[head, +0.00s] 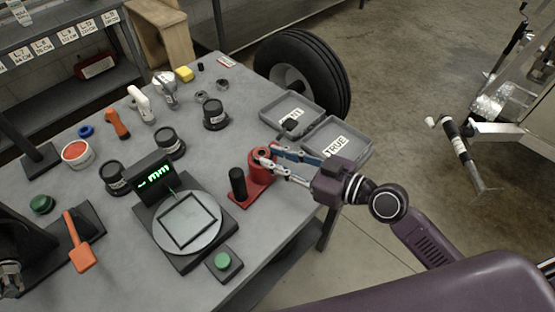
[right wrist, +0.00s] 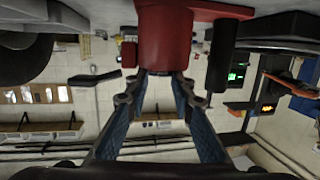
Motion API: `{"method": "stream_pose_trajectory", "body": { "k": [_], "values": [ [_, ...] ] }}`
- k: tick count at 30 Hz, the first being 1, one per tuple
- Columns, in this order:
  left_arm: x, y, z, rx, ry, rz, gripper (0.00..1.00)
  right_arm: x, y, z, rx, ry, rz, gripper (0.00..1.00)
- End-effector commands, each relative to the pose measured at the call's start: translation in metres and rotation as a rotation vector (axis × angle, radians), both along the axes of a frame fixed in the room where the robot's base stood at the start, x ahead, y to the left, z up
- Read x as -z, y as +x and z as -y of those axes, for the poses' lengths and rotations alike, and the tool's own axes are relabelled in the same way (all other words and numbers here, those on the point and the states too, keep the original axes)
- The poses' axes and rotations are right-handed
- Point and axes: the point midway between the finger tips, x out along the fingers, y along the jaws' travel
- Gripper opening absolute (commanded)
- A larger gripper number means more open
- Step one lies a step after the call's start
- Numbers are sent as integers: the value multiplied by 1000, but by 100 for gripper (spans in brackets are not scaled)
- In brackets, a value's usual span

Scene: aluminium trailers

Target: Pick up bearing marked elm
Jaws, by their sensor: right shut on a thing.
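My right gripper (head: 268,162) reaches in from the right and is shut on a red cylinder (head: 256,166) that stands on a red base at the table's right edge. In the right wrist view the red cylinder (right wrist: 165,38) is between the fingertips. A black upright grip (head: 238,183) stands beside it on the same base. I can read no elm mark on anything. My left gripper is not in view.
Two grey trays stand at the right edge; the near tray (head: 361,151) has a TRUE label. A gauge with a green display (head: 154,177) and a round plate (head: 187,224) is left of my gripper. Black round holders (head: 215,115) and tools crowd the table. A tyre (head: 318,68) stands behind.

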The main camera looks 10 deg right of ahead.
Motion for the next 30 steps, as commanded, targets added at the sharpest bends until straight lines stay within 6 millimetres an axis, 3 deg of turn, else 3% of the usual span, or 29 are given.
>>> {"method": "stream_pose_trajectory", "body": {
  "k": [1,8,14,24,30],
  "values": [
    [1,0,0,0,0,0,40,15,-2,2,-2,-19,-24,0],
    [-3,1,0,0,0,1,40,-3,-1,2,-1,-17,-21,0],
    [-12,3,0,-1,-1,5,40,-47,0,2,-1,-15,-9,0],
    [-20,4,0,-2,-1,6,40,-137,0,2,2,-11,-3,0],
    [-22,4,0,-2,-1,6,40,-173,0,2,2,-11,-5,0]
  ]
}}
